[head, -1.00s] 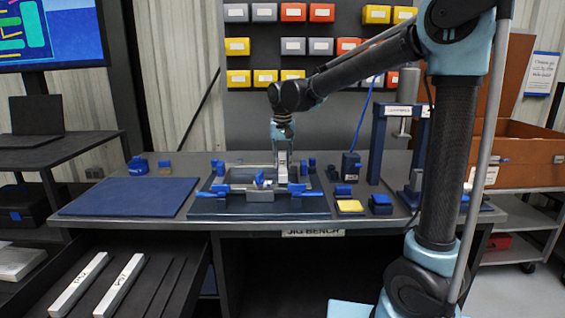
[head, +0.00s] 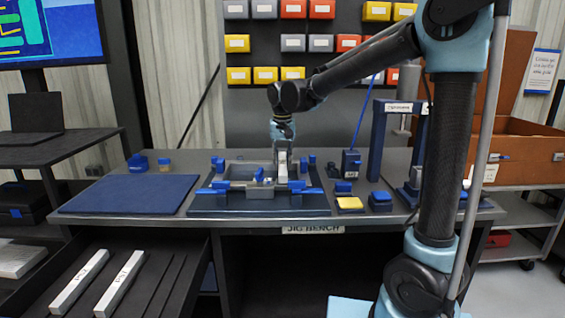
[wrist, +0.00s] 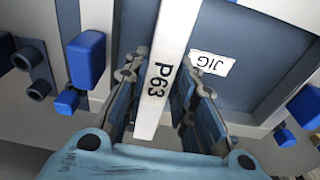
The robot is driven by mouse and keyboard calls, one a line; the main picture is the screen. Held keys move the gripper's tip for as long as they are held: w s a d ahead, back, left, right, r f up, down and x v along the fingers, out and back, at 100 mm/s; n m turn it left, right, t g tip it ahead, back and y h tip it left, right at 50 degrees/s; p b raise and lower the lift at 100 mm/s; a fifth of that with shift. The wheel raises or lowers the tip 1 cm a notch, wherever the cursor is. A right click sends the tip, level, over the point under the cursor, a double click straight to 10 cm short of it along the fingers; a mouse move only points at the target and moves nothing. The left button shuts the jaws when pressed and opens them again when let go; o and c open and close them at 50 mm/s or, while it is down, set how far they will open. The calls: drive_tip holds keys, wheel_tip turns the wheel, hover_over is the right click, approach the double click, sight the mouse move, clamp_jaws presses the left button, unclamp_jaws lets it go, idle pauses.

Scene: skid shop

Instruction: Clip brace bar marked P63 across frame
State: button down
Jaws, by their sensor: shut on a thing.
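The brace bar marked P63 (wrist: 165,55) is pale and square-sided. In the wrist view it runs away from me between the fingers of my gripper (wrist: 160,88), which is shut on it. In the head view my gripper (head: 283,146) is over the jig, and the bar (head: 283,162) shows end-on below it. The grey frame (head: 240,168) lies in the dark blue jig (head: 215,206), with blue clamps (head: 300,187) around it. A light frame rail (wrist: 285,10) and a blue clamp (wrist: 86,58) show in the wrist view. Whether the bar touches the frame is unclear.
A blue mat (head: 130,194) lies clear on the bench's left. An open drawer (head: 160,285) below holds two other pale bars (head: 122,280). A yellow-topped block (head: 350,203) and a blue press stand (head: 378,145) are right of the jig.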

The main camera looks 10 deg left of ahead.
drive_tip(key=shift+f, duration=0.2)
idle(0.4)
drive_tip(key=c, duration=1.2)
unclamp_jaws()
drive_tip(key=shift+c, duration=0.2)
drive_tip(key=o, duration=0.4)
drive_tip(key=shift+r, duration=0.1)
drive_tip(key=shift+r, duration=3.4)
